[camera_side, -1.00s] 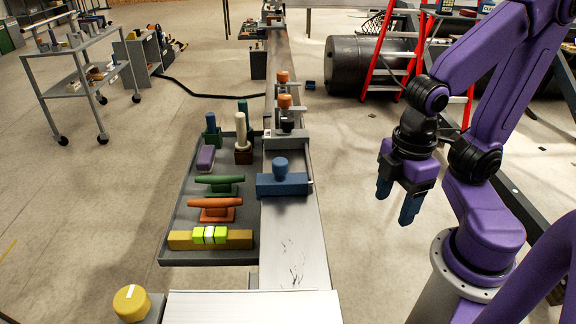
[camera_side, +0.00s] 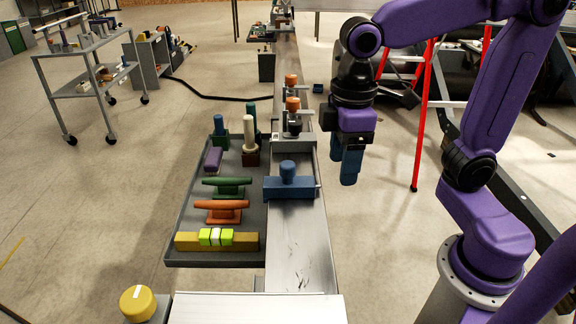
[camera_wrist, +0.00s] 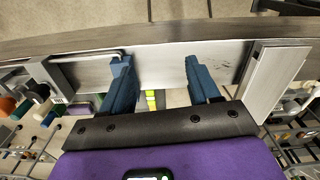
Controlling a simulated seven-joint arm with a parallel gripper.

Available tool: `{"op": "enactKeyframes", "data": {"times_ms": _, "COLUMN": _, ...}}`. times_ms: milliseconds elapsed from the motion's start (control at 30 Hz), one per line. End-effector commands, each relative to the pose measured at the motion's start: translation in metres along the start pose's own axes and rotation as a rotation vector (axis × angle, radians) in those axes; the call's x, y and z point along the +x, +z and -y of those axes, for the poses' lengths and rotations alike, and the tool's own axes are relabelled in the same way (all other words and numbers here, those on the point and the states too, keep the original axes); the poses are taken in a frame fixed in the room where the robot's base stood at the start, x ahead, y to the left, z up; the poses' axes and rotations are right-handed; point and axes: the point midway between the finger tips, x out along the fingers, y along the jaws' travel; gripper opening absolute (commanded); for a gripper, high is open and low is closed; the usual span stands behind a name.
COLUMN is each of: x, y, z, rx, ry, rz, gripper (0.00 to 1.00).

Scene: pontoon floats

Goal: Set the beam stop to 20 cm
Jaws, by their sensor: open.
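In the side view a blue block with a round knob (camera_side: 289,187) sits on the long metal beam (camera_side: 302,245); it looks like the beam stop. I see no readable scale. My gripper (camera_side: 346,168) hangs in the air to the right of the blue block, fingers pointing down, apart from it. In the wrist view my gripper (camera_wrist: 161,82) has its two blue fingers spread, with nothing held between them. The beam (camera_wrist: 160,65) crosses behind the fingers. The blue block is not clearly distinguishable there and may be hidden by the left finger.
A grey tray (camera_side: 185,257) left of the beam holds green (camera_side: 226,187) and orange (camera_side: 220,210) cleats, a yellow bar (camera_side: 188,241) and several pegs. Orange-knobbed fittings (camera_side: 292,104) stand farther along the beam. A yellow knob (camera_side: 137,303) is front left. A red ladder (camera_side: 423,120) stands behind.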

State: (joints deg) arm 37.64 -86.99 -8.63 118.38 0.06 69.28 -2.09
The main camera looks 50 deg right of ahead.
Motion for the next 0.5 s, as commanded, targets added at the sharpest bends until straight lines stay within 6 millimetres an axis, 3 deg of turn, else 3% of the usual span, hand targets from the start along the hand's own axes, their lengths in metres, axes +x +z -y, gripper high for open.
{"op": "enactKeyframes", "data": {"times_ms": 33, "x": -0.011, "y": -0.015, "z": -0.009, "rx": 0.03, "ry": 0.001, "rz": -0.001, "gripper": 0.61}}
{"op": "enactKeyframes", "data": {"times_ms": 200, "x": -0.046, "y": -0.051, "z": -0.041, "rx": 0.125, "ry": 0.002, "rz": 0.005, "gripper": 0.61}}
{"op": "enactKeyframes", "data": {"times_ms": 500, "x": -0.09, "y": -0.083, "z": -0.084, "rx": 0.248, "ry": 0.003, "rz": 0.015, "gripper": 0.61}}
